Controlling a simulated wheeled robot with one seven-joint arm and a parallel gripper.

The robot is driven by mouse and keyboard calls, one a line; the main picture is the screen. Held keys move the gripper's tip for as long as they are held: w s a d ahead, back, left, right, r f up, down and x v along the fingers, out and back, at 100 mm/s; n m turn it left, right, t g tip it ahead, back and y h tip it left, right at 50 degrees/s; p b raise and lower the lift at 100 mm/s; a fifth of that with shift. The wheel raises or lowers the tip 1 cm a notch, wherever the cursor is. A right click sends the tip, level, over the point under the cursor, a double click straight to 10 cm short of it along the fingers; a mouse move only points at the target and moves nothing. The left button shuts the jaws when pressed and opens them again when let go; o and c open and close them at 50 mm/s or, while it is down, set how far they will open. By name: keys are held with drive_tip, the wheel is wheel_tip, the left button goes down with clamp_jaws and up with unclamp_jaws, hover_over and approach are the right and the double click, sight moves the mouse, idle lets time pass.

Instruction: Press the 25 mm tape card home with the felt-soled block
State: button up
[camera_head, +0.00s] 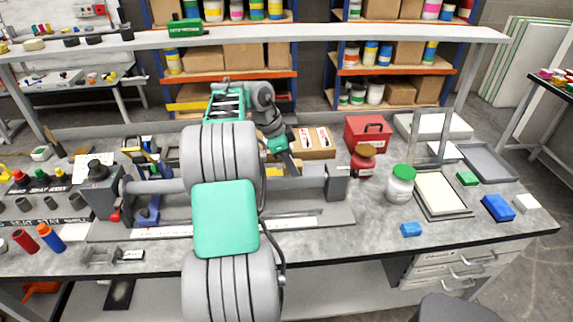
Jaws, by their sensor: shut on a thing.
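My gripper (291,163) points down over the middle of the bench, behind a long grey bar of the frame fixture (310,186). It is shut on a small dark thing, too small and too much covered to tell whether it is the felt-soled block. A brown box (318,153) with white cards showing on its front or top stands just right of my gripper. I cannot tell whether one of these is the 25 mm tape card. My own arm hides much of the fixture and the bench left of my gripper.
A red toolbox (367,132), a red-lidded jar (363,161) and a green-lidded jar (400,184) stand to the right. A clamp end (98,178) stands left.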

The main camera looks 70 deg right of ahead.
sight(283, 170)
drive_tip(key=shift+w+a+p, duration=0.15)
drive_tip(key=shift+w+a, duration=0.4)
drive_tip(key=shift+w, duration=0.5)
drive_tip(key=shift+w+a+p, duration=0.2)
drive_tip(key=shift+w+a, duration=0.3)
drive_tip(key=shift+w, duration=0.55)
drive_tip(key=shift+w+a+p, duration=0.15)
drive_tip(key=shift+w+a, duration=0.4)
drive_tip(key=shift+w, duration=0.5)
drive_tip(key=shift+s+d+f+b, duration=0.15)
drive_tip(key=shift+s+d, duration=0.25)
drive_tip(key=shift+s, duration=0.4)
drive_tip(key=shift+s+d+r+b, duration=0.1)
drive_tip(key=shift+s+d+b, duration=0.2)
drive_tip(key=shift+s, duration=0.5)
drive_tip(key=shift+s+d, duration=0.45)
drive_tip(key=shift+s, duration=0.35)
drive_tip(key=shift+s+d, duration=0.45)
drive_tip(key=shift+s, duration=0.35)
wheel_tip(283, 170, up, 7)
drive_tip(key=p, duration=0.6)
drive_tip(key=shift+r+p, duration=0.2)
drive_tip(key=shift+p, duration=0.2)
drive_tip(key=shift+f, duration=0.15)
